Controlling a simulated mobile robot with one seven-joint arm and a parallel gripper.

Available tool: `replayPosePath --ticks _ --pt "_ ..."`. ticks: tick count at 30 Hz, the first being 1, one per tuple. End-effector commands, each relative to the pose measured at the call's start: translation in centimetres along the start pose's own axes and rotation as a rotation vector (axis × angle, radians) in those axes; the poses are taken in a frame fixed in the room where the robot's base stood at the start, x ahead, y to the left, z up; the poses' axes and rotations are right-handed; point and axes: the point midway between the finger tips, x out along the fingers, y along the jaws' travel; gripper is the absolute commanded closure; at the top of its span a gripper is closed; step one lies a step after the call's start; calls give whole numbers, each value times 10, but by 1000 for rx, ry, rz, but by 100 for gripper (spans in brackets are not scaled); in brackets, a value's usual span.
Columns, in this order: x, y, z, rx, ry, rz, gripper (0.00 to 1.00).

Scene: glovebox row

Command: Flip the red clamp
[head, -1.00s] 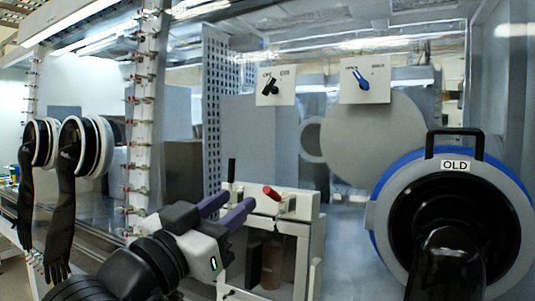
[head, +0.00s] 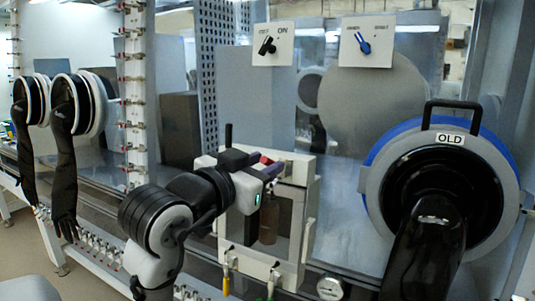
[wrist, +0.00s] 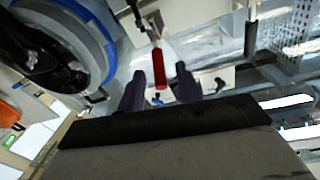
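The red clamp is a red handle (head: 266,160) on top of a small white-framed box at the middle of the head view, largely hidden by my gripper. In the wrist view the red handle (wrist: 159,68) stands out clearly, lying lengthwise between the two purple fingers. My gripper (head: 269,163) is at the clamp in the head view. The wrist view shows its fingers (wrist: 160,80) spread apart, one on each side of the handle, with a visible gap on both sides. I cannot tell the exact depth between fingers and handle.
The white-framed box (head: 308,205) holds a brown bottle (head: 268,222). A black handle (head: 228,134) stands upright left of the clamp. The round port marked OLD (head: 449,139) with a black glove is at right. Knob panels (head: 273,45) hang above. Black gloves (head: 63,165) hang at left.

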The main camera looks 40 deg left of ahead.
Motion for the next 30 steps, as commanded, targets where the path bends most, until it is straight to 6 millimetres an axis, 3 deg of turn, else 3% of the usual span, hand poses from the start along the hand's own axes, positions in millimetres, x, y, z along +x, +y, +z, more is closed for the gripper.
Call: replayPosePath --ticks 6,15,23,30 --pt "18 0 -1 1 1 0 65" --pt "20 0 0 1 1 0 65" --pt "20 0 0 1 1 0 100" --pt "20 0 0 1 1 0 100"
